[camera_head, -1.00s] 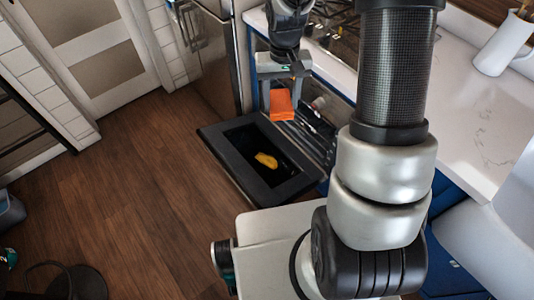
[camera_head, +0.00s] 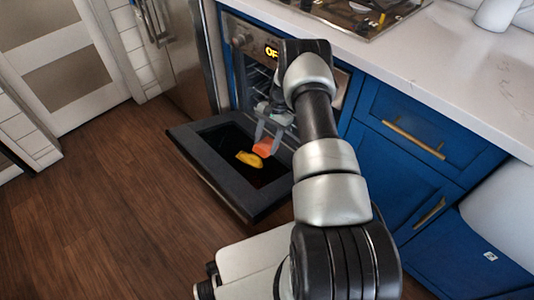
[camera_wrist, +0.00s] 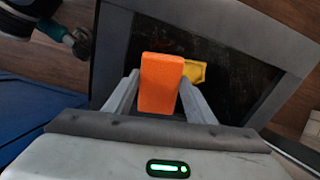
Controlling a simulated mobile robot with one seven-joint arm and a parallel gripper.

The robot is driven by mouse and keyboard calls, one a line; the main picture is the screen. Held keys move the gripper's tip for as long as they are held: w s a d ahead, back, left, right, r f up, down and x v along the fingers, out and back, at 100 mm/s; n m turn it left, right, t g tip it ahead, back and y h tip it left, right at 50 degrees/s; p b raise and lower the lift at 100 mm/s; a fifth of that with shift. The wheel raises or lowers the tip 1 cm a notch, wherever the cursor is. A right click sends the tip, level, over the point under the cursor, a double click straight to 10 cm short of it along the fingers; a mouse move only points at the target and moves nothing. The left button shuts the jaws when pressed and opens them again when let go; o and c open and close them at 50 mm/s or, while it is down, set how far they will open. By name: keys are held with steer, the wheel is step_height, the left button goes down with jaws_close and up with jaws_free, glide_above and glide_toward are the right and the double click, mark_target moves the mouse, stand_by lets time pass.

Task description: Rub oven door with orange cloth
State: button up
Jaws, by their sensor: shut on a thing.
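My gripper (camera_head: 268,133) is shut on the orange cloth (camera_head: 264,148), a small block-like piece. In the wrist view the orange cloth (camera_wrist: 161,82) sits between the two fingers (camera_wrist: 160,97). The oven door (camera_head: 212,168) is folded down open, with a dark frame around a dark glass panel; it also fills much of the wrist view (camera_wrist: 236,30). The cloth is over the inner face of the door; I cannot tell whether it touches the glass. A yellow patch (camera_head: 249,159) lies on the glass, beside the cloth, and is partly hidden behind it in the wrist view (camera_wrist: 194,72).
The oven's control panel (camera_head: 247,40) is above the open door. A steel fridge (camera_head: 181,62) stands at left, and blue cabinets (camera_head: 400,150) with brass handles are at right. A white countertop (camera_head: 420,70) runs above. The wood floor (camera_head: 110,190) at left is clear.

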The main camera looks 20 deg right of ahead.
step_height(320, 180, down, 2)
steer(key=shift+d, duration=0.15)
steer(key=shift+b+x, duration=0.7)
steer(key=shift+x, duration=2.2)
steer(key=shift+x, duration=1)
steer(key=shift+w, duration=0.15)
steer(key=shift+w+a+r, duration=0.1)
steer(key=shift+w+a, duration=0.25)
steer(key=shift+w, duration=0.5)
steer(key=shift+w+a, duration=0.4)
steer(key=shift+w, duration=0.45)
steer(key=shift+a, duration=0.1)
